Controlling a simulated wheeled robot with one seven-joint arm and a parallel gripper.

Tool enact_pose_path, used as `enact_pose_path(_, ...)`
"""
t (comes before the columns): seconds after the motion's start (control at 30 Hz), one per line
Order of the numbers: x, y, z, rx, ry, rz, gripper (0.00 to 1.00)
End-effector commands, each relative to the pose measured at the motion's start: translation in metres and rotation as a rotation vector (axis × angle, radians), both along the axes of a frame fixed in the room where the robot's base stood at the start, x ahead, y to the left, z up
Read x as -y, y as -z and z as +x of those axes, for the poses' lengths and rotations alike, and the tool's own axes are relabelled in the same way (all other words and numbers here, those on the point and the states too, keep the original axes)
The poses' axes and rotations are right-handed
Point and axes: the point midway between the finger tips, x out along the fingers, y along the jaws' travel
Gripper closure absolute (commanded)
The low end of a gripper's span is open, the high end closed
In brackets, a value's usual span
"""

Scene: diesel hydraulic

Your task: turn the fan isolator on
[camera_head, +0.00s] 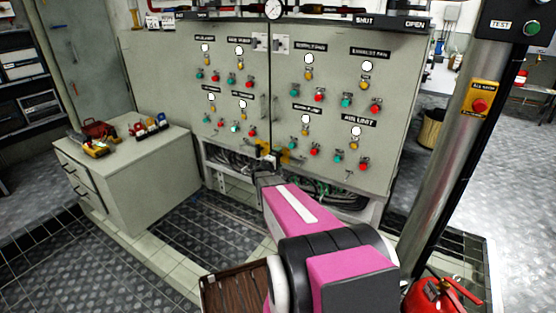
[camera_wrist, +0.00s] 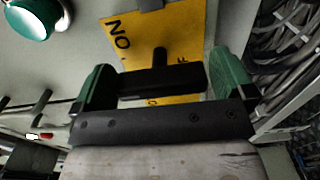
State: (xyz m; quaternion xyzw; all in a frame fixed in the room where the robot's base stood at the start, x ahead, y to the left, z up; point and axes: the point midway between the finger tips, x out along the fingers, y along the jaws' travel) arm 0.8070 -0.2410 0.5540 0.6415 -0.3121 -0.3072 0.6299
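The fan isolator shows in the wrist view as a yellow plate (camera_wrist: 185,35) with black lettering and a black handle (camera_wrist: 160,82). The lettering is partly covered; "NO" and an "F" can be read. My gripper (camera_wrist: 162,85) is in front of the plate, its two green fingers wide apart. The black handle lies across the gap between them; I cannot tell whether they touch its ends. In the head view, my gripper (camera_head: 270,162) is at the lower edge of the grey cabinet, with bits of the yellow plate (camera_head: 286,155) showing beside it.
The grey cabinet (camera_head: 225,105) carries several buttons and lamps. Exposed cables (camera_wrist: 285,55) run beside the plate. A bench (camera_head: 125,185) with tools stands left. A metal post (camera_head: 440,140) and a red extinguisher (camera_head: 437,300) are at right.

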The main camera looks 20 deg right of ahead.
Motion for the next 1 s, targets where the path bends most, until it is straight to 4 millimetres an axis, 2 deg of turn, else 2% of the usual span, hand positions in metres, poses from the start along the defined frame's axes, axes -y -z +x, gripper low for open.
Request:
enact_pose_path(0.17, -0.007, -0.001, -0.006, -0.002, -0.001, -0.001, 0.00)
enact_pose_path(0.5, -0.055, -0.001, -0.045, 0.000, -0.002, 0.000, 0.00)
enact_pose_path(0.7, -0.077, 0.000, -0.061, 0.000, -0.001, 0.000, 0.00)
enact_pose_path(1.0, -0.085, 0.000, -0.067, 0.001, 0.000, 0.001, 0.00)
